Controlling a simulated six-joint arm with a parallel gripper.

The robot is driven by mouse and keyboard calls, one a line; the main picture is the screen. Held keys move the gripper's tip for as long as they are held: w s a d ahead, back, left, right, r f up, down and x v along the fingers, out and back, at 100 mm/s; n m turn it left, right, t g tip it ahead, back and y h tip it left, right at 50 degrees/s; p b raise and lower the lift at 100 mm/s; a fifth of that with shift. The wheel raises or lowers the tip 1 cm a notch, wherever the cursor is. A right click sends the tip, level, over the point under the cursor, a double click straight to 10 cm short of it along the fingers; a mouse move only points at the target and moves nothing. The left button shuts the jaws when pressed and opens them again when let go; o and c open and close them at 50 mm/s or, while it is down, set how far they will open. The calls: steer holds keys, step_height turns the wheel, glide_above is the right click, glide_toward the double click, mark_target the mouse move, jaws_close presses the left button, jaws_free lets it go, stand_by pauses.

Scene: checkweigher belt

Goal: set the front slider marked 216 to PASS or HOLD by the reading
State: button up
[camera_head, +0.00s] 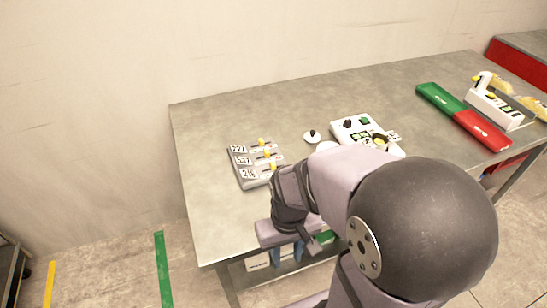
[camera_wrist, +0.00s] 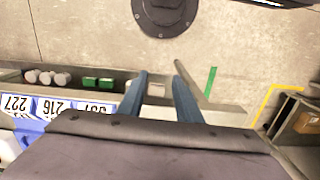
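The grey slider panel (camera_head: 240,181) lies on the left part of the table and carries three white number labels. The nearest label (camera_head: 248,174) appears to read 216, with a yellow knob (camera_head: 273,167) to its right. Its PASS and HOLD ends are not legible. My gripper (camera_head: 286,254) is at the table's front edge, to the right of and nearer than the panel. In the wrist view its two blue fingers (camera_wrist: 160,85) are apart with nothing between them. A white unit (camera_head: 345,133) stands behind my arm, partly hidden; I cannot read any reading.
A green and red strip (camera_head: 441,98) and a white device (camera_head: 491,108) are at the right. A small white disc (camera_head: 312,137) with a black knob lies mid-table. The table's back left is clear.

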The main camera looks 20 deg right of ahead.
mark_target(273, 163)
steer(key=w+d+r+p, duration=0.1)
steer(key=w+p, duration=0.1)
steer(key=w, duration=0.2)
steer(key=w+d+r+m+p, duration=0.1)
steer(key=w+d+p, duration=0.1)
steer(key=w, duration=0.3)
steer(key=w+d+m+p, duration=0.1)
steer(key=w+d+p, duration=0.1)
steer(key=w+p, duration=0.1)
steer(key=shift+w+d+r+t+y+p, duration=0.1)
steer(key=shift+w+r+t+y+p, duration=0.25)
steer(key=shift+w, duration=0.5)
steer(key=w+d+r+n+t, duration=0.2)
steer(key=w+r+t, duration=0.2)
steer(key=w, duration=0.8)
steer(key=shift+w+d+r, duration=0.2)
steer(key=shift+w+r, duration=0.05)
steer(key=shift+r, duration=0.05)
steer(key=shift+f, duration=0.1)
steer(key=shift+d+p+x, duration=0.2)
steer(key=shift+p+x, duration=0.45)
steer(key=shift+x, duration=2.95)
